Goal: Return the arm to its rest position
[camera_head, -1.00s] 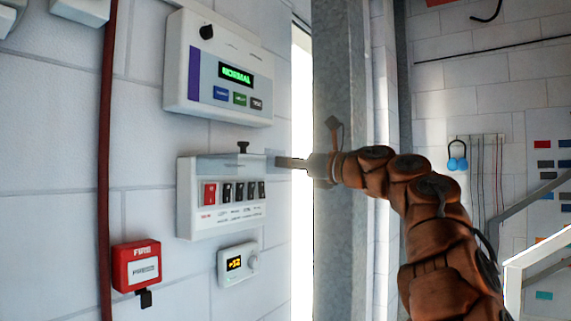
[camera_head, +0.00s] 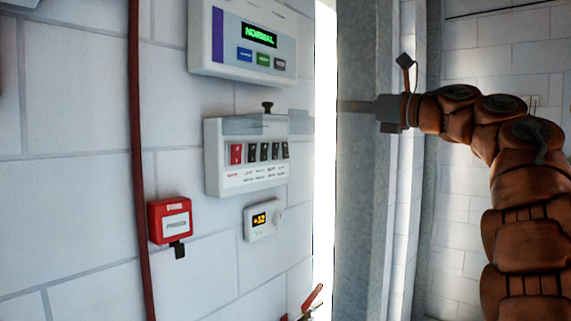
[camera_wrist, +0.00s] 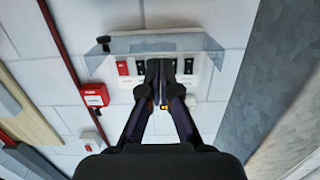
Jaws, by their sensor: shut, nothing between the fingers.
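My arm reaches in from the right in the head view, bent over at the top. My gripper (camera_head: 358,106) points left, in front of the grey steel column, with clear space between it and the switch box (camera_head: 212,160) on the wall. In the wrist view my gripper (camera_wrist: 164,68) is shut with its fingers together and empty. The fingers cover part of the switch row there. The switch box has one red switch, several black ones and a clear cover raised above them.
An alarm panel (camera_head: 200,45) reading NORMAL hangs above the switch box. A red fire call point (camera_head: 170,219), a thermostat (camera_head: 263,220) and a red pipe (camera_head: 138,160) are on the wall. The grey column (camera_head: 362,220) stands close to my gripper. A red-handled valve (camera_head: 313,297) shows below.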

